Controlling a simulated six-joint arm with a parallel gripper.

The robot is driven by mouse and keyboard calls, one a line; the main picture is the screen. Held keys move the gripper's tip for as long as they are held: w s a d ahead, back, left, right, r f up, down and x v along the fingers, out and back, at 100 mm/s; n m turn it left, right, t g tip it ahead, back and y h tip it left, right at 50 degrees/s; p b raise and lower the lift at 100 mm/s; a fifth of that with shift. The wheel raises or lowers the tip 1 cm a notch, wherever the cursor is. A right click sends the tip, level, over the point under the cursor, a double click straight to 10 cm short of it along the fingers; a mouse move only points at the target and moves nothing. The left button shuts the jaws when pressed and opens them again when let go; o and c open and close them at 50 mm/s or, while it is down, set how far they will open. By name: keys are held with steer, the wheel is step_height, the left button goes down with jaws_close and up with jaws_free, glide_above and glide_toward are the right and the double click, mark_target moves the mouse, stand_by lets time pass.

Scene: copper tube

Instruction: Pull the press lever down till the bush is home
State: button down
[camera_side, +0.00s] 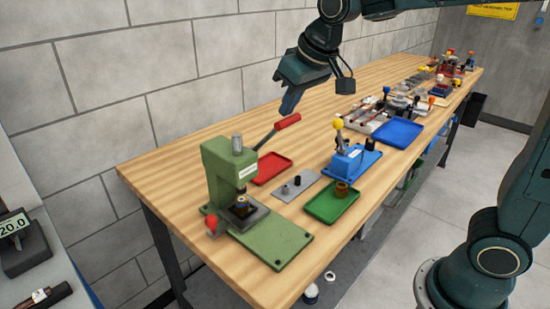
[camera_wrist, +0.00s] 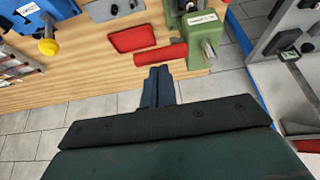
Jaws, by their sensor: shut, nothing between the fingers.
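The green press (camera_side: 222,165) stands at the near left end of the bench; it also shows in the wrist view (camera_wrist: 201,52). Its lever ends in a red grip (camera_side: 287,121), raised and pointing up to the right; the grip shows in the wrist view (camera_wrist: 160,53). A small brass-coloured bush (camera_side: 241,202) appears to sit under the ram; how deep it is seated cannot be told. My gripper (camera_side: 288,108) is shut and empty, its fingertips just above the red grip. In the wrist view the fingertips (camera_wrist: 159,72) point at the grip; contact cannot be told.
A red tray (camera_side: 263,172) lies behind the press. A grey plate (camera_side: 291,188), a green tray (camera_side: 322,208) with a ring-shaped part, and a blue fixture (camera_side: 348,162) with a yellow knob stand to the right. A blue tray (camera_side: 398,132) lies farther along.

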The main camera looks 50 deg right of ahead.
steer(key=s+f, duration=0.7)
steer(key=f, duration=0.3)
steer(key=shift+s, duration=0.2)
steer(key=shift+f, duration=0.15)
stand_by(0.4)
steer(key=s+r, duration=0.6)
steer(key=s, duration=0.1)
steer(key=shift+r, duration=0.4)
steer(key=c, duration=2.2)
jaws_free()
steer(key=shift+s+r, duration=0.25)
steer(key=shift+s, duration=0.9)
